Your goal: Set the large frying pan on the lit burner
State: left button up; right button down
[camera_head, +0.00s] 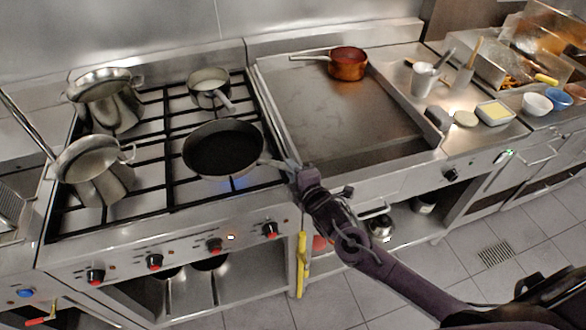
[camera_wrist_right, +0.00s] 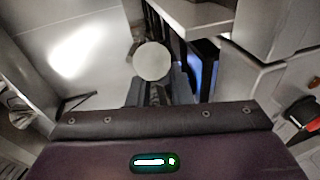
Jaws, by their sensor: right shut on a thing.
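The large dark frying pan (camera_head: 222,150) is upright at the front right of the stove (camera_head: 135,225). My right gripper (camera_head: 287,167) is shut on its handle (camera_head: 268,162), which points right. Blue flame (camera_head: 228,184) shows below the pan's front edge, at the front right burner, whose middle the pan hides. I cannot tell whether the pan touches the grate or is just above it. In the right wrist view a blue glow (camera_wrist_right: 204,76) shows beyond the fingers. My left gripper is not in view.
A small saucepan (camera_head: 209,86) stands behind the pan. Large metal pots (camera_head: 92,160) stand on the left burners. A flat griddle (camera_head: 340,120) with a copper pot (camera_head: 348,63) lies to the right. Red-marked knobs (camera_head: 214,245) line the front.

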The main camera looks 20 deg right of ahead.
jog(key=shift+r, duration=0.25)
jog(key=shift+f, duration=0.15)
jog(key=c, duration=1.6)
grip_release()
jog(key=shift+f, duration=0.25)
jog(key=shift+c, duration=0.2)
jog(key=o, duration=0.3)
jog(key=shift+s, duration=0.1)
jog(key=shift+r, duration=0.15)
jog(key=shift+b+v, duration=1.15)
jog(key=shift+v, duration=4.85)
